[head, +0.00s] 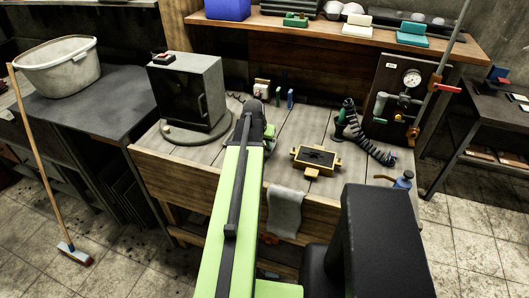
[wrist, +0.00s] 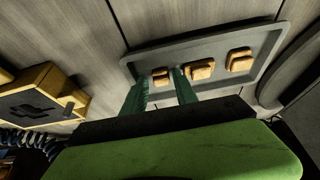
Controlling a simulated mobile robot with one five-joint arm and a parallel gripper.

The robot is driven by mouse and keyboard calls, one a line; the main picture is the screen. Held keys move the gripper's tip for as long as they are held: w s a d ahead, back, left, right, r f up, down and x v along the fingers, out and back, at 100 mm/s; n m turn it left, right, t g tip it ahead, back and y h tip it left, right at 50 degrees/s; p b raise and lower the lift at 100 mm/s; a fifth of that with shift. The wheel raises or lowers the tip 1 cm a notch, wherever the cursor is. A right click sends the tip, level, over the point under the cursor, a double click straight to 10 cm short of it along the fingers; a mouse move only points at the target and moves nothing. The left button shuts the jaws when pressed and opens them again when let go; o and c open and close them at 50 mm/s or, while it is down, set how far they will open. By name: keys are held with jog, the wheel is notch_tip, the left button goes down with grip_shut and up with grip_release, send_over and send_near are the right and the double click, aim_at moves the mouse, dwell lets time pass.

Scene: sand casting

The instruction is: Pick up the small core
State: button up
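Three tan cores lie in a row on a grey tray (wrist: 275,42) in the wrist view. The small core (wrist: 160,73) is at the left end of the row. A middle core (wrist: 201,69) and a larger core (wrist: 240,60) lie to its right. My gripper (wrist: 160,80) has its two green fingers apart, one on each side of the small core as seen from the wrist. I cannot tell whether the fingertips touch the core or how far above the tray they are. In the head view my arm hides the tray and cores.
A yellow moulding flask (head: 316,160) stands on the wooden bench, also at the left in the wrist view (wrist: 40,96). A dark oven (head: 188,92) stands at the bench's left. A coiled hose (head: 370,143) and a gauge panel (head: 402,88) are at the right.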

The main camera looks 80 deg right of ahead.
jog(key=shift+f, duration=0.15)
jog(key=c, duration=0.6)
